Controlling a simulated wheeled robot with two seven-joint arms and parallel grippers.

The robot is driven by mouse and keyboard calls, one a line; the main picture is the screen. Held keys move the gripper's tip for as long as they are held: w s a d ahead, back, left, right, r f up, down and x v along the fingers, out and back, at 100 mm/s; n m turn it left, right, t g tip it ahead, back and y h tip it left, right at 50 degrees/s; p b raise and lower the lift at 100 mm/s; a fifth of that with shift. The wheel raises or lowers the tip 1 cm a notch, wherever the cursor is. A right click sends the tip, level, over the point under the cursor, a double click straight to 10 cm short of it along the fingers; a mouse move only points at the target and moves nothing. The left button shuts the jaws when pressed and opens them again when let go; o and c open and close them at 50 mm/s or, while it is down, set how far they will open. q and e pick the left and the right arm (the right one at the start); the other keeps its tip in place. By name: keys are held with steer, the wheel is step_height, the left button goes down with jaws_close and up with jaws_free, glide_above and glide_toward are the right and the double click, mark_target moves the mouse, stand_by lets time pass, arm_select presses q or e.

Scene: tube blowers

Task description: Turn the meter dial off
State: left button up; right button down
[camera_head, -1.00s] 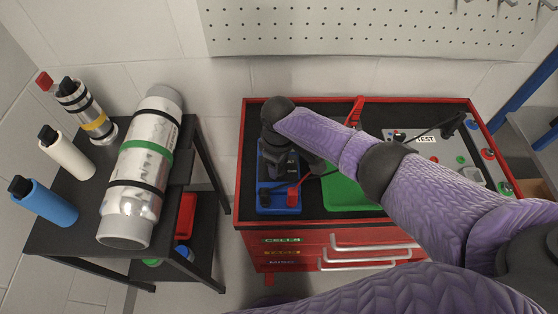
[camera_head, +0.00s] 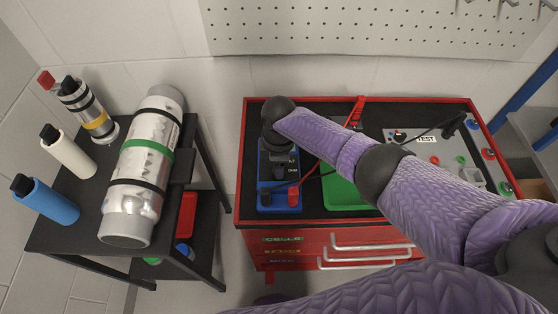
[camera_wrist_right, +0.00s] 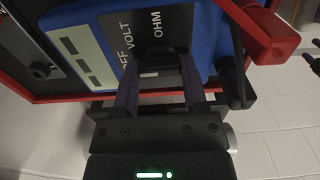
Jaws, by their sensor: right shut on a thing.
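The blue meter (camera_head: 264,198) lies at the left of the red-edged workbench top. Its grey display and the labels OFF, VOLT and OHM show in the right wrist view (camera_wrist_right: 205,38). My right gripper (camera_head: 278,173) is over the meter's face, pointing down. In the right wrist view its two fingers (camera_wrist_right: 160,75) are closed around the black dial (camera_wrist_right: 172,58) below the labels. The fingers mostly hide the dial, so I cannot tell exactly which label it points to. My left gripper is out of view.
Red and black plugs (camera_head: 293,196) sit at the meter's front end, with leads running right. A green tray (camera_head: 345,193) and a TEST panel (camera_head: 425,140) are to the right. A side table (camera_head: 70,238) on the left holds a large silver cylinder (camera_head: 140,170) and several bottles.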

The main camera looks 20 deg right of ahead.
stand_by(0.4)
steer(key=shift+c, duration=0.6)
jaws_free()
step_height(320, 180, up, 10)
steer(key=p, duration=0.3)
steer(key=shift+p, duration=0.4)
steer(key=shift+a+f, duration=0.1)
